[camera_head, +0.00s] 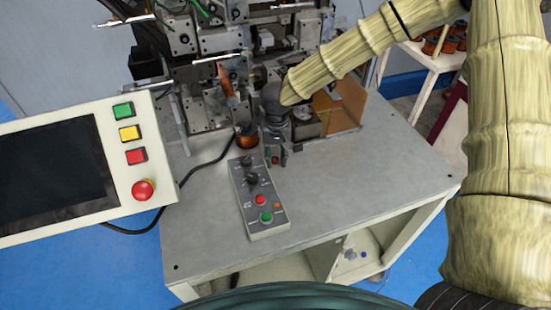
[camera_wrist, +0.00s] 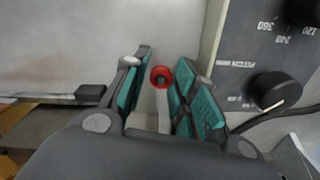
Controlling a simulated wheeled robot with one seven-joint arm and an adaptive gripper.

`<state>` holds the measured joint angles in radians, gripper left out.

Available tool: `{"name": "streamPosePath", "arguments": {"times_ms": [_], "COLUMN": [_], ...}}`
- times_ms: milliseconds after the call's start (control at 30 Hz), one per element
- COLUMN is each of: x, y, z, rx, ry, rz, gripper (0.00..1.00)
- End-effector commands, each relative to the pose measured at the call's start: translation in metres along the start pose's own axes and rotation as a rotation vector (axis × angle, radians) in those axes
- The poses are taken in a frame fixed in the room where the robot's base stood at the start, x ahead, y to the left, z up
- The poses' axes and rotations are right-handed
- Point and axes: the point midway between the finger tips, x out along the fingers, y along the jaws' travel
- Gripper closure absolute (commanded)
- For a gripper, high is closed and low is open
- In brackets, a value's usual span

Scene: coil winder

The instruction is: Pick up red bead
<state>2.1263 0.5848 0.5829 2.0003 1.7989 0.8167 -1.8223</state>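The red bead (camera_wrist: 161,77) is a small ring with a dark hole, seen in the wrist view between the tips of my gripper's fingers. My gripper (camera_wrist: 165,82) has teal-lined fingers that stand apart, with a gap on the bead's left side. The bead appears very close to the right finger; I cannot tell whether they touch. In the head view my gripper (camera_head: 277,158) points down at the grey table, and the bead (camera_head: 275,160) shows as a small red spot between the fingers.
A grey control box (camera_head: 258,197) with knobs and buttons lies close to my gripper. A copper coil spool (camera_head: 246,136) stands to its left. The winding machine (camera_head: 215,70) is behind. A panel with a screen (camera_head: 60,170) is at left. The table's right front (camera_head: 370,190) is clear.

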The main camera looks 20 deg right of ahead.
Motion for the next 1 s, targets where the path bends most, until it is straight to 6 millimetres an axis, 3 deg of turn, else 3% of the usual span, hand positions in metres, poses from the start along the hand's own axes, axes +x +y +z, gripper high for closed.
{"name": "streamPosePath", "arguments": {"times_ms": [67, 167, 733, 867, 1000], "x": [0.002, 0.003, 0.003, -0.007, -0.028], "y": [-0.001, -0.002, -0.002, -0.002, -0.002], "z": [-0.004, -0.006, -0.008, -0.008, -0.009], "rx": [0.000, 0.000, 0.001, 0.002, 0.001], "ry": [-0.003, -0.005, -0.006, -0.004, -0.003], "rz": [0.001, 0.002, 0.002, 0.000, -0.001], "gripper": [0.72, 0.84, 0.88, 0.88, 0.88]}}
